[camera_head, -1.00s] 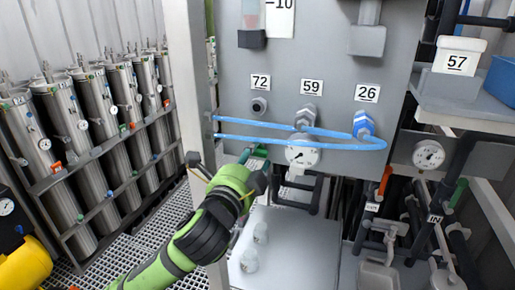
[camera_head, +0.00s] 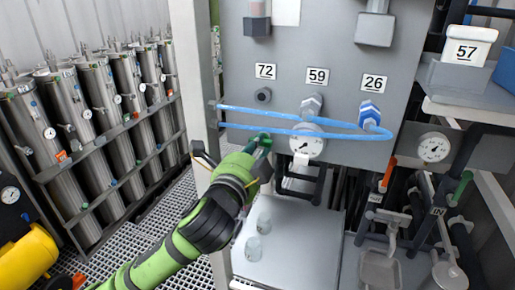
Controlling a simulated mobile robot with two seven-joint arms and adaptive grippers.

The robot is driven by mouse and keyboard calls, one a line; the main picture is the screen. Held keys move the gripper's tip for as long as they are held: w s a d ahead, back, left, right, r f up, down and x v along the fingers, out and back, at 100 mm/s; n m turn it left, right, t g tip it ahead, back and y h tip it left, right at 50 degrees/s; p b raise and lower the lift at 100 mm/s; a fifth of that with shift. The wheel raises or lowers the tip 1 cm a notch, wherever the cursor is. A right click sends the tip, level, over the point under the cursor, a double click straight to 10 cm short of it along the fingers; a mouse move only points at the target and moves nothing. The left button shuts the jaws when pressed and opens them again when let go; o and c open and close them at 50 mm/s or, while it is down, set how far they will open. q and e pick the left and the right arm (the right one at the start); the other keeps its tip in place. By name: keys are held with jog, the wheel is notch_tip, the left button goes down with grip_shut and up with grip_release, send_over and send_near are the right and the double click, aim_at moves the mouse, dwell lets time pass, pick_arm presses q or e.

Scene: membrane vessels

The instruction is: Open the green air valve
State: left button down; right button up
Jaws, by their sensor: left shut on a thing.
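The green air valve's handle (camera_head: 264,139) shows as a small green piece below the blue tubes, left of the white round gauge (camera_head: 307,142). My left gripper (camera_head: 262,150) reaches up to it from the lower left and is shut on it. The fingers and wrist hide most of the handle and the valve body, so its exact angle cannot be told. My right gripper is out of view.
A grey panel (camera_head: 340,80) with labels 72, 59 and 26 stands behind. Blue tubes (camera_head: 290,128) run just above my gripper. A grey platform (camera_head: 300,240) with clear jars lies below. Another green handle (camera_head: 461,188) and an orange one (camera_head: 389,171) are at right.

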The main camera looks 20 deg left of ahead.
pick_arm(q)
jog(key=n, duration=0.8)
jog(key=shift+d+r, duration=0.1)
jog(key=n, duration=0.3)
jog(key=shift+n, duration=0.3)
jog(key=shift+r+n, duration=0.15)
jog(key=shift+n, duration=1.85)
jog(key=shift+d, duration=0.1)
jog(key=c, duration=1.1)
grip_release()
jog(key=shift+w, duration=0.1)
